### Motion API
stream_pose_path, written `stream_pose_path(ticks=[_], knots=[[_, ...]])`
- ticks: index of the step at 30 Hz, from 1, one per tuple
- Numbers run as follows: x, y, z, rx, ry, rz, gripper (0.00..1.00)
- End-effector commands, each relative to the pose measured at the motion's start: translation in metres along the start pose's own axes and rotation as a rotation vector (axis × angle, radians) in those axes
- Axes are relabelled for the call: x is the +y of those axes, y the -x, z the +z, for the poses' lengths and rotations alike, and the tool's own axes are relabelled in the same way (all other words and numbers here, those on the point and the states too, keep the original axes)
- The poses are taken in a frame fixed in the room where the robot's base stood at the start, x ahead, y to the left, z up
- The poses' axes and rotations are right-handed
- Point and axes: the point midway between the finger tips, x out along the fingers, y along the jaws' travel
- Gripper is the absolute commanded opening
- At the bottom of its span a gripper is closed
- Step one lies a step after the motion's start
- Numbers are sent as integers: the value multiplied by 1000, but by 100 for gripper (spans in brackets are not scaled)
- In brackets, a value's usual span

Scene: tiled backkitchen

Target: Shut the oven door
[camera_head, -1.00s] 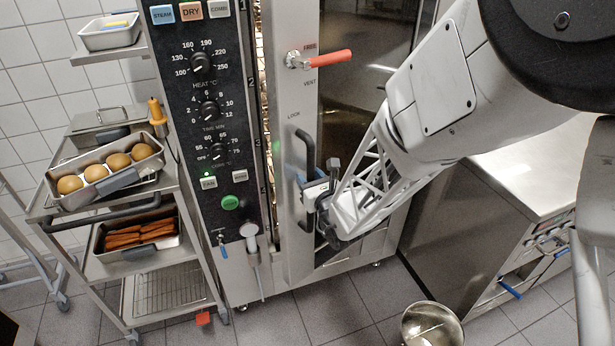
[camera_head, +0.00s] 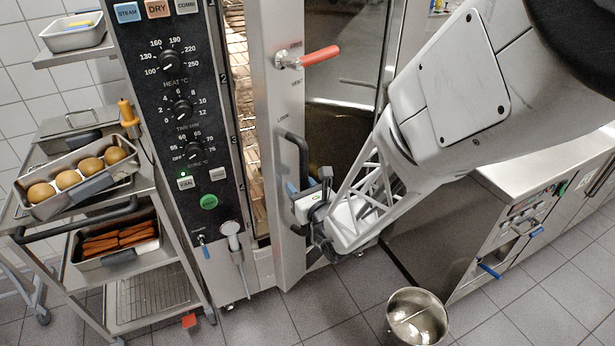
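The oven door (camera_head: 278,110) is a tall steel-edged door with a dark glass pane (camera_head: 345,75). It stands ajar, with a gap beside the control panel where lit racks (camera_head: 243,110) show. A dark bar handle (camera_head: 297,146) is on the door's steel edge, below the red-gripped lever (camera_head: 318,56). My gripper (camera_head: 308,203) is at the lower part of this handle, touching or very close to it. The gripper's own body hides its fingertips, so I cannot tell whether they close around the bar.
The oven control panel (camera_head: 165,100) is left of the gap, with a hanging hand shower (camera_head: 233,240) below. A trolley (camera_head: 165,262) carrying pans of buns and sausages stands left. A steel bucket (camera_head: 417,318) is on the floor right of the door, before a steel counter (camera_head: 450,225).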

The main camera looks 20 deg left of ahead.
Motion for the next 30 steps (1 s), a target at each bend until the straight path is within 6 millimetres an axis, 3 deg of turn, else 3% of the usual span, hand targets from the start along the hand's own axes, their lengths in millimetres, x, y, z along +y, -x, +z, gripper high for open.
stream_pose_path(ticks=[11,24,30], knots=[[7,7,-1,1,0,3,35],[21,25,-1,2,1,4,79],[24,28,1,1,1,6,81]])
